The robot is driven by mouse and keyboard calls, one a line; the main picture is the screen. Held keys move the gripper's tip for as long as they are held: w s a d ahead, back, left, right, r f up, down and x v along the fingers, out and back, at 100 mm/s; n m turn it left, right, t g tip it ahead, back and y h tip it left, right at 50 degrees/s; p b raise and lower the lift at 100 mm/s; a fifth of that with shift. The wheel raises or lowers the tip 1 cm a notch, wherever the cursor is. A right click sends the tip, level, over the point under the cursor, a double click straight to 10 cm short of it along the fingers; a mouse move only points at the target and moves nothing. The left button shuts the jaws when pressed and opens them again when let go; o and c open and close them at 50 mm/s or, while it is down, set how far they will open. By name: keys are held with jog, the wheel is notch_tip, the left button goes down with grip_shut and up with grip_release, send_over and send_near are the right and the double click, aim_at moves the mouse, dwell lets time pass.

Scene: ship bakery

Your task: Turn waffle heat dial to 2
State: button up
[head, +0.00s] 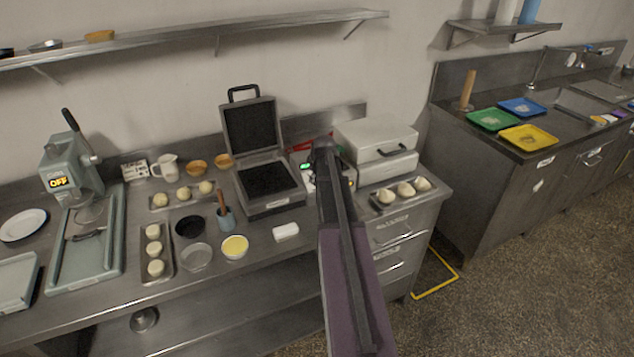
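The waffle iron (270,203) stands on the steel counter with its lid raised and its dark plates showing. Just right of it is a small control box (305,167) with a green lit display, mostly covered by my arm. I cannot make out the heat dial or its setting; it may be hidden behind my arm. My gripper (324,147) is at the far end of my arm, over or beside this box. Its fingers are too small and dark to tell whether they are open or touching anything.
A white-lidded appliance (375,135) stands close right of my arm, with a tray of dough balls (385,207) in front. A white block (286,232), bowls and a brush pot (227,219) lie to the left. A shelf (200,38) runs above.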

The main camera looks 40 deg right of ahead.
jog(key=shift+b+x, duration=0.55)
jog(key=shift+x, duration=0.35)
grip_shut()
jog(key=shift+d, duration=0.3)
jog(key=shift+a, duration=0.2)
